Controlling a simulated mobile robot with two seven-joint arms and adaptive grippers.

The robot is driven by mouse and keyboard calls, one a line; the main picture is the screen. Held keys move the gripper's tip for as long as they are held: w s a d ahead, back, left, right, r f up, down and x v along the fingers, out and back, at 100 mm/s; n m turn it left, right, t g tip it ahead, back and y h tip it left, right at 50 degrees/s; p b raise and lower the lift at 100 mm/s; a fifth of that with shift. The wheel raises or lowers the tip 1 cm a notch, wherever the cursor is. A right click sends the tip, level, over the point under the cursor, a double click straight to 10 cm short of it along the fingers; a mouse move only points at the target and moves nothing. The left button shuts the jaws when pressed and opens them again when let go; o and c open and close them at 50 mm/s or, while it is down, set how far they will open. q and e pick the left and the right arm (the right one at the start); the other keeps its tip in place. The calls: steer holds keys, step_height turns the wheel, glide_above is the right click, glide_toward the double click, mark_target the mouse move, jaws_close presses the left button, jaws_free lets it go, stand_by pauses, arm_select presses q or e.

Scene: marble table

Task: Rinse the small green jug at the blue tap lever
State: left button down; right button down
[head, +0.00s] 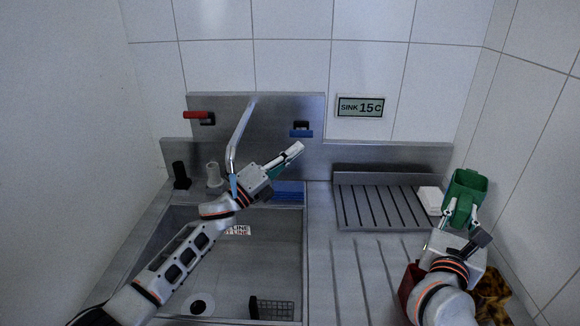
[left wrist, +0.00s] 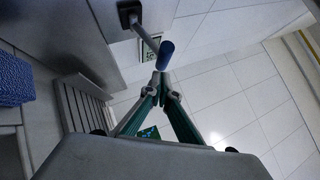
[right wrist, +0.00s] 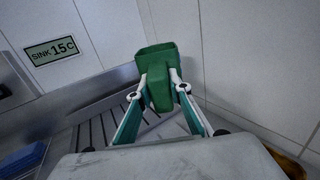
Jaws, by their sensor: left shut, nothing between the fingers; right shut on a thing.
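The small green jug (head: 466,184) is held up at the right, above the worktop near the right wall. My right gripper (head: 459,214) is shut on it; the right wrist view shows the jug (right wrist: 157,78) between both fingertips. The blue tap lever (head: 301,133) sticks out from the steel back panel, right of the spout (head: 239,135). My left gripper (head: 296,150) is shut and empty just below the lever. In the left wrist view the lever's blue end (left wrist: 165,54) is just beyond the closed fingertips; I cannot tell whether they touch. A pale bluish streak shows under the spout, possibly water.
The sink basin (head: 255,270) lies below my left arm. A red lever (head: 197,115) is on the left. A black bottle (head: 181,175) and grey bottle (head: 214,174) stand behind the basin. A ribbed drainer (head: 380,207) and white block (head: 430,200) are at right.

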arm_select(q)
steer(key=shift+w+r, duration=0.35)
steer(key=shift+w, duration=0.25)
arm_select(e)
steer(key=shift+f, duration=0.15)
